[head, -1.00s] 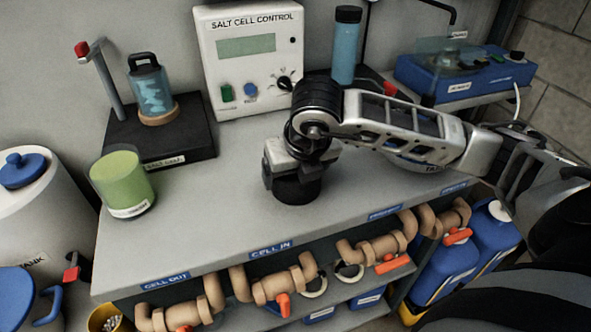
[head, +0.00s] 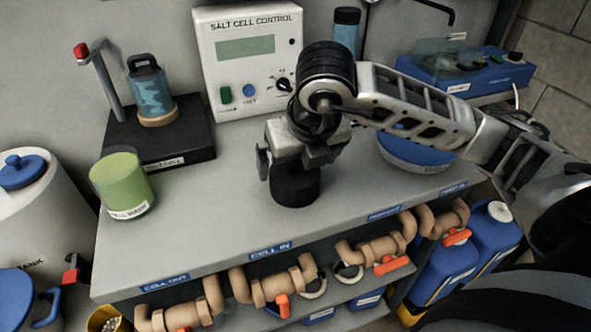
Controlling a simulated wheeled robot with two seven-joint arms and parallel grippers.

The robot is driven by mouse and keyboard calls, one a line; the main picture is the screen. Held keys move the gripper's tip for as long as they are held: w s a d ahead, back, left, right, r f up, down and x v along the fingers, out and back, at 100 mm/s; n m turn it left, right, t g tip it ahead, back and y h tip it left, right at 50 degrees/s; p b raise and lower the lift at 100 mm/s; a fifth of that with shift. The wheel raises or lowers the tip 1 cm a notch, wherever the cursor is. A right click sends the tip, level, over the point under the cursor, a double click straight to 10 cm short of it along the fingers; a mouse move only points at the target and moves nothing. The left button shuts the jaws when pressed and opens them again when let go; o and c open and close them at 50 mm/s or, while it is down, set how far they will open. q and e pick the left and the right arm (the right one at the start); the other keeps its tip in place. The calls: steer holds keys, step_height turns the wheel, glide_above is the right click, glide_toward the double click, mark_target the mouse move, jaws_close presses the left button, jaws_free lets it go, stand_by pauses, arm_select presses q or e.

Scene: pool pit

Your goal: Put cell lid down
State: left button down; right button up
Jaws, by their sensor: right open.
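The black round cell lid (head: 296,188) stands upright on the grey bench top (head: 220,225), near the middle. My right gripper (head: 292,165) is just above it, pointing down, with its fingers apart on either side of the lid's upper part. The fingers partly hide the top of the lid, and I cannot tell whether they touch it. My left gripper is out of view.
A green cup (head: 122,187) stands on the bench at the left. Behind it, a clear blue cell (head: 152,95) sits on a black stand (head: 185,137). The salt cell control box (head: 248,65) is at the back. A blue-and-white round dish (head: 415,155) is partly behind my right arm.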

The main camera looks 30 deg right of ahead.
steer(key=v, duration=0.5)
steer(key=shift+s+r, duration=0.1)
steer(key=shift+r, duration=0.3)
steer(key=shift+s+r, duration=0.15)
steer(key=shift+r, duration=0.1)
steer(key=shift+a, duration=0.1)
